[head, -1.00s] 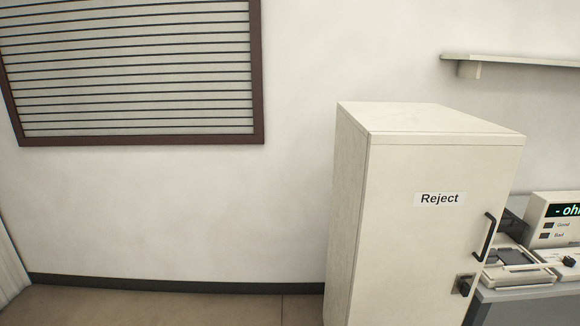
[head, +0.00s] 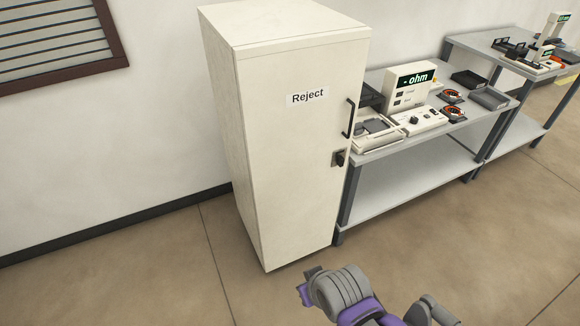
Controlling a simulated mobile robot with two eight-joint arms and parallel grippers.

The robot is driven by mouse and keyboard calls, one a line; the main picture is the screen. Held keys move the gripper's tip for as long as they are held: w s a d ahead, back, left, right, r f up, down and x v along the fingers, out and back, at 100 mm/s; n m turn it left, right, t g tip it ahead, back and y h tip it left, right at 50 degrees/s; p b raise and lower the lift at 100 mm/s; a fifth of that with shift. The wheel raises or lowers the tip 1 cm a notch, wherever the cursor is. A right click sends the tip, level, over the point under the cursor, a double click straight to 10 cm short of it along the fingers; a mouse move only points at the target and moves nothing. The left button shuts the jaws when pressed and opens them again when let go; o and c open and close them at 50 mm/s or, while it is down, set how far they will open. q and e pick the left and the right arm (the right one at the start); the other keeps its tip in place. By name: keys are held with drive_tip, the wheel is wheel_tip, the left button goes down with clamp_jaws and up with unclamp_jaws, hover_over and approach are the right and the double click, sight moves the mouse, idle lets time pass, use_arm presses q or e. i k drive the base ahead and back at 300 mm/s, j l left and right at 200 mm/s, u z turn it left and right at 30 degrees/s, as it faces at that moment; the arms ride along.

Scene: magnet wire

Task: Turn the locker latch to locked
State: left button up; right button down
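The locker (head: 290,180) is a tall cream cabinet with a "Reject" label (head: 307,96) on its door. Its door looks shut. A black bar handle (head: 349,118) is on the door's right side. The latch (head: 339,158), a small dark knob on a grey plate, is below the handle near the door's right edge. It is too small to tell which way it is turned. Grey and purple links of my own arm show at the bottom, well below the latch. Neither of my grippers can be made out.
A grey workbench (head: 400,205) stands right of the locker, with an ohm meter (head: 410,85) and several devices on top. A second bench (head: 515,130) stands farther right. The floor (head: 450,260) in front of the locker and benches is clear.

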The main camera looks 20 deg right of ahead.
sight(341, 161)
drive_tip(key=z, duration=1.35)
drive_tip(key=i+l+u, duration=0.1)
drive_tip(key=i, duration=0.45)
drive_tip(key=i+l, duration=0.25)
drive_tip(key=i, duration=0.25)
drive_tip(key=j+u, duration=0.05)
